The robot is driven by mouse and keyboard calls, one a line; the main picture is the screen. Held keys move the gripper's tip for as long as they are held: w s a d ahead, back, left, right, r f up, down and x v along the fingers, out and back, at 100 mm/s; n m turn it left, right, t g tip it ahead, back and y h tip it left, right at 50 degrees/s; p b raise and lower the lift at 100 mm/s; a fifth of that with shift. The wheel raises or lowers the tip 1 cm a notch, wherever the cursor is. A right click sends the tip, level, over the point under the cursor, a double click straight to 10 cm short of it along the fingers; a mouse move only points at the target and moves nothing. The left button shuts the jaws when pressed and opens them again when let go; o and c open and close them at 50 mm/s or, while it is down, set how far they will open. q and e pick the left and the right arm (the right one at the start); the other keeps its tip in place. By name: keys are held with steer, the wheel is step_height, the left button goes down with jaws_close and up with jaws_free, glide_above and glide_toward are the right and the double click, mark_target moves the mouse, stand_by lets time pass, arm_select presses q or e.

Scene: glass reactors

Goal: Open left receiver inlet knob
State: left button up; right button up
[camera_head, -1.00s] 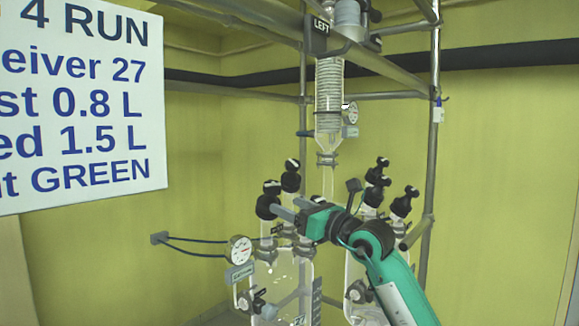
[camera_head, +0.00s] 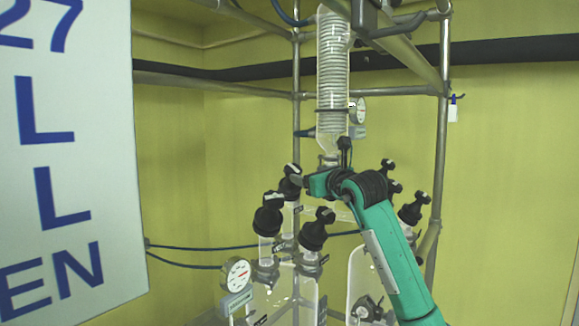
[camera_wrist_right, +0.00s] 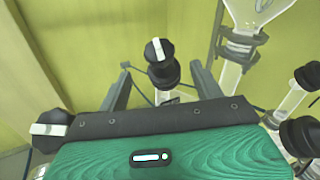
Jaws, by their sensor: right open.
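The left receiver (camera_head: 268,302) is a clear glass vessel with several black-capped knobs on top: one at its left (camera_head: 268,216), one at its right (camera_head: 316,230) and one at the back (camera_head: 290,183). I cannot tell by label which is the inlet knob. My right gripper (camera_head: 300,182) is by the back knob in the head view and partly covers it. In the right wrist view, my right gripper (camera_wrist_right: 162,78) is open, and a black knob with a white bar (camera_wrist_right: 160,58) shows between and beyond its fingers. My left gripper is not in view.
Right of my arm, a second vessel has black knobs (camera_head: 414,209). A pressure gauge (camera_head: 236,274) sits low at the left. A glass coil column (camera_head: 332,80) and metal frame (camera_head: 442,120) stand above and behind. A large sign (camera_head: 70,160) fills the left.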

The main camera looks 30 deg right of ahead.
mark_target(296, 171)
steer(key=w+p, duration=0.2)
steer(key=w, duration=0.4)
steer(key=shift+w+d, duration=0.15)
steer(key=shift+w, duration=0.1)
steer(key=w+p, duration=0.2)
steer(key=w, duration=0.1)
steer(key=shift+w+d, duration=0.1)
steer(key=shift+d, duration=0.05)
steer(key=shift+w, duration=0.3)
steer(key=shift+w+f, duration=0.1)
steer(key=shift+w, duration=0.25)
steer(key=shift+c, duration=0.5)
steer(key=c, duration=0.9)
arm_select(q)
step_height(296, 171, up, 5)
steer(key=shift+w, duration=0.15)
arm_select(e)
steer(key=shift+n+y, duration=0.6)
